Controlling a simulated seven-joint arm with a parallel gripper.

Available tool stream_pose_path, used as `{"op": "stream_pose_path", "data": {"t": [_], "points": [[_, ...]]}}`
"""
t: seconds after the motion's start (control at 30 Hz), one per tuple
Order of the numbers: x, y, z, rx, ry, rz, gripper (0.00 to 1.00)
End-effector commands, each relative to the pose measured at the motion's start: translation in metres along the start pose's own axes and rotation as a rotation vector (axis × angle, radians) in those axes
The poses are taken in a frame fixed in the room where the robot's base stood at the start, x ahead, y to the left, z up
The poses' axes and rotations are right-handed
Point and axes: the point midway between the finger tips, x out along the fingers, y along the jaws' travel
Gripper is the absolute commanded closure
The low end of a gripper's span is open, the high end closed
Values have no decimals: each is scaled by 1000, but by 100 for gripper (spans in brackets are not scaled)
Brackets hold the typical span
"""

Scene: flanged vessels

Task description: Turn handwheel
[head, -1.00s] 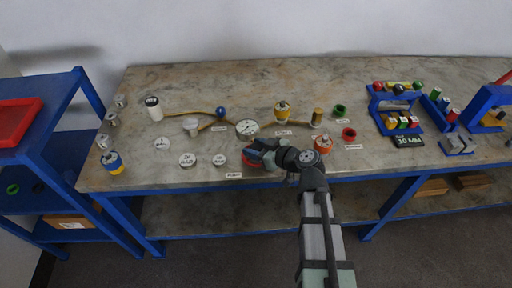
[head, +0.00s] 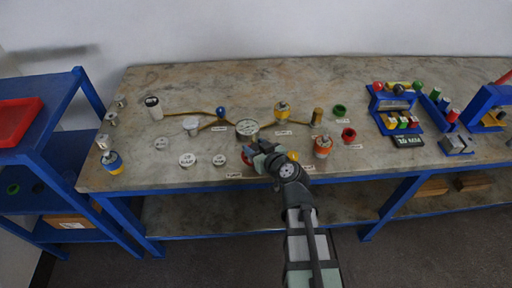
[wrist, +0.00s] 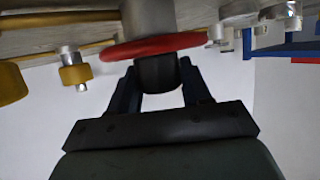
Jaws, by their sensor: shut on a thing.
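The red handwheel (wrist: 155,45) sits on a grey metal body (wrist: 148,16) in the wrist view. A dark hub (wrist: 157,72) stands out from the wheel's middle. My gripper (wrist: 158,82) is shut on this hub, with one blue-black finger on each side of it. In the head view only a bit of the wheel's red rim (head: 247,159) shows at the bench's front edge. My gripper (head: 262,149) and wrist cover the rest of it.
A round gauge (head: 247,127) stands just behind my gripper. An orange vessel (head: 322,146) is to its right, with a red ring (head: 349,134) beyond. White-topped round pieces (head: 187,160) lie to the left. The back of the bench (head: 240,80) is clear.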

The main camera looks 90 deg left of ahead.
Motion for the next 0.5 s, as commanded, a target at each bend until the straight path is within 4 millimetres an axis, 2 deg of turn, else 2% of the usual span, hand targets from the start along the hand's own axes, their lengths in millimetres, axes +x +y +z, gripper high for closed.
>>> {"op": "stream_pose_path", "data": {"t": [0.5], "points": [[0,-1,0,74,1,181,83]]}}
